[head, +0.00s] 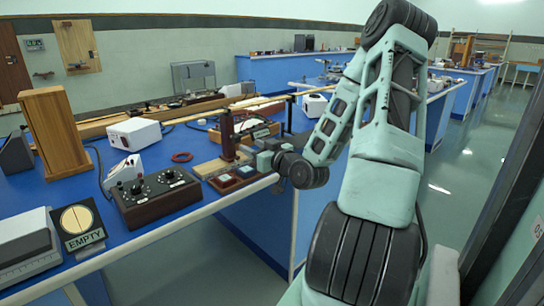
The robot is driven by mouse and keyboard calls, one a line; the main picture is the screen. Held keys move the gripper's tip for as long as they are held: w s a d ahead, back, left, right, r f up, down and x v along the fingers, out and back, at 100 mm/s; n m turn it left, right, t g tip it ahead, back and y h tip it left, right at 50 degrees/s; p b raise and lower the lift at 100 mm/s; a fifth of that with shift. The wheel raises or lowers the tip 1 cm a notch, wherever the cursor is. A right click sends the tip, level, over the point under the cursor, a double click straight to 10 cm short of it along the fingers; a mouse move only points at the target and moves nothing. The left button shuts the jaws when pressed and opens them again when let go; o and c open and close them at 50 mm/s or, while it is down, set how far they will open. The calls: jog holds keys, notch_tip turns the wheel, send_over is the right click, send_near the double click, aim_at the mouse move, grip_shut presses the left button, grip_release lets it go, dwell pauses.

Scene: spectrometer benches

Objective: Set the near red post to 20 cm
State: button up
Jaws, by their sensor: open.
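The near red post (227,136) is a dark red upright on a wooden base near the front edge of the blue bench. A long pale rod or rule (262,105) runs from near its top to the right and back. A darker upright (290,114) stands further along under the rod. My gripper (250,157) is just right of the post, low by its base, reaching in from the right. Its fingers are small here, and I cannot tell whether they touch the post. Any scale marks are too small to read.
An "EMPTY" sign (85,238) is nearer.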

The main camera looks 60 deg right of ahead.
jog(key=p+v, duration=0.8)
jog(key=p, duration=0.2)
jog(key=shift+p, duration=0.4)
jog(key=w+a+f+n+g+y, duration=0.2)
jog(key=w+a+n+g+y, duration=0.45)
jog(key=w+a, duration=0.4)
jog(key=s+a+r+n+g, duration=0.2)
jog(key=a+g, duration=0.2)
jog(key=a, duration=1)
jog(key=s+a+r+n+g, duration=0.1)
jog(key=s+a+r+g, duration=0.2)
jog(key=s+a, duration=0.6)
jog(key=s+a+r+n+g+h, duration=0.1)
jog(key=s+a+r+g, duration=0.3)
jog(key=s+a+r, duration=0.4)
jog(key=s+a, duration=0.2)
jog(key=s, duration=0.2)
jog(key=shift+s, duration=0.4)
